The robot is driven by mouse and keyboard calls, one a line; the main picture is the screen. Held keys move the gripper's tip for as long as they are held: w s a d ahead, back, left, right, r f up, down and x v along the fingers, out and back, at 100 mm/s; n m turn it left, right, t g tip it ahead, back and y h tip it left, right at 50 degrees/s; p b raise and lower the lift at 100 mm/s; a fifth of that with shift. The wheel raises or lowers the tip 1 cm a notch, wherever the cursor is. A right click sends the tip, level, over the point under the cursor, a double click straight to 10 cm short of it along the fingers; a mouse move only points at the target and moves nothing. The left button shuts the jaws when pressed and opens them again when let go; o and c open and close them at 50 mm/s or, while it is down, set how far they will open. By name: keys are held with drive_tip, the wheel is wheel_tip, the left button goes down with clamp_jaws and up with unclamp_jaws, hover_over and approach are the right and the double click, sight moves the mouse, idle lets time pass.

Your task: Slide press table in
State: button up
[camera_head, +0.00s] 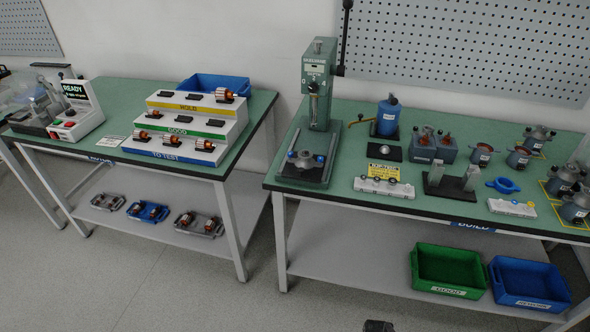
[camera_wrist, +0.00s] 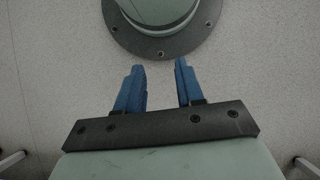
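The green arbor press (camera_head: 319,85) stands upright at the left end of the right bench, with a lever at its upper right. Its press table (camera_head: 305,160) sits low on the dark base, toward the front edge, and carries a round metal part with a blue knob on its left.
Green (camera_head: 449,270) and blue (camera_head: 529,284) bins sit on the lower shelf. The left bench holds a stepped rack (camera_head: 190,130). The floor between benches is clear.

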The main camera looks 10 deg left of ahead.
drive_tip(key=w+a+r+n+t, duration=0.35)
drive_tip(key=w+a+r, duration=0.6)
drive_tip(key=w, duration=0.45)
drive_tip(key=m+t, duration=0.5)
drive_tip(key=t, duration=0.8)
approach(301, 170)
drive_tip(key=shift+w+d+f+g+y, duration=0.15)
drive_tip(key=shift+w+f, duration=0.35)
drive_tip(key=shift+w, duration=0.3)
drive_tip(key=shift+w+d+f+g+y, duration=0.1)
drive_tip(key=shift+w+f+y, duration=0.05)
drive_tip(key=shift+w+f, duration=0.5)
drive_tip(key=shift+w, duration=0.3)
drive_tip(key=shift+x, duration=2.15)
